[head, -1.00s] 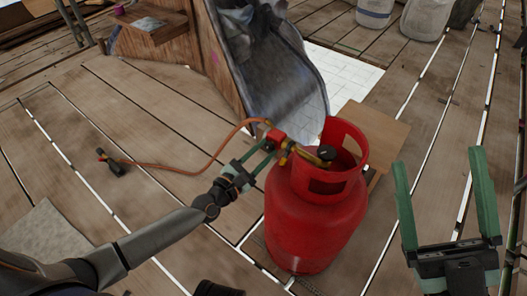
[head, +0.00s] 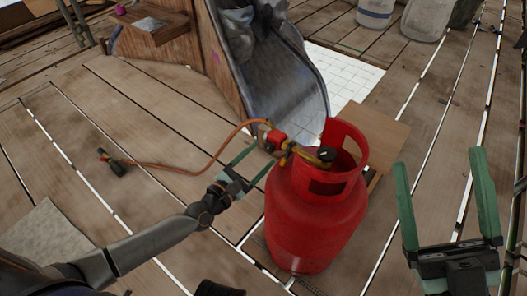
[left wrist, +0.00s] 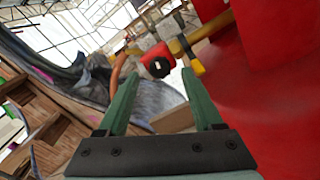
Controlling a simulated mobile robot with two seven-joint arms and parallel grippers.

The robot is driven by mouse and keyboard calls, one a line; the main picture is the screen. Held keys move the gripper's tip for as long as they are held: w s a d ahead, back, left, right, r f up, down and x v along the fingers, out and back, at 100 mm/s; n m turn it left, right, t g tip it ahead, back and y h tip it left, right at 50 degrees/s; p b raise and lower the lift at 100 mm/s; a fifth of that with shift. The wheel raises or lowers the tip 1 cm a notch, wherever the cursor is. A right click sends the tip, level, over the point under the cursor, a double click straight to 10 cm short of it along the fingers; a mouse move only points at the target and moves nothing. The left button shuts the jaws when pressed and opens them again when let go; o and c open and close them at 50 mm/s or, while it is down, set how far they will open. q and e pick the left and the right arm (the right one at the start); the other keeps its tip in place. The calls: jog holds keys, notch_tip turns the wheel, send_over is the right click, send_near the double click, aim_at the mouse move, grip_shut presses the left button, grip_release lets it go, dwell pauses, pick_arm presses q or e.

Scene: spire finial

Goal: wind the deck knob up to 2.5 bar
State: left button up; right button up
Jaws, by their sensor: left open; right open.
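A red regulator knob (head: 276,138) sits on the brass fitting beside the collar of a red gas cylinder (head: 312,225). In the left wrist view the knob (left wrist: 155,61) shows a dark round face with a pale mark, too small to read. My left gripper (head: 264,155) is open and empty just short of the knob. In the left wrist view the knob appears ahead, between and beyond the green fingertips (left wrist: 160,75), with a gap. My right gripper (head: 440,158) is open and empty at the right, away from the cylinder.
An orange hose (head: 190,167) runs left from the regulator to a black torch handle (head: 113,166) on the planks. A brass valve with a black handwheel (head: 326,154) sits inside the cylinder collar. A grey metal chute (head: 285,85) stands behind. Planks at left are mostly clear.

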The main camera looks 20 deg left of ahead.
pick_arm(q)
jog(key=p+v, duration=0.1)
jog(key=v, duration=0.9)
jog(key=shift+p, duration=0.35)
jog(key=shift+s, duration=0.1)
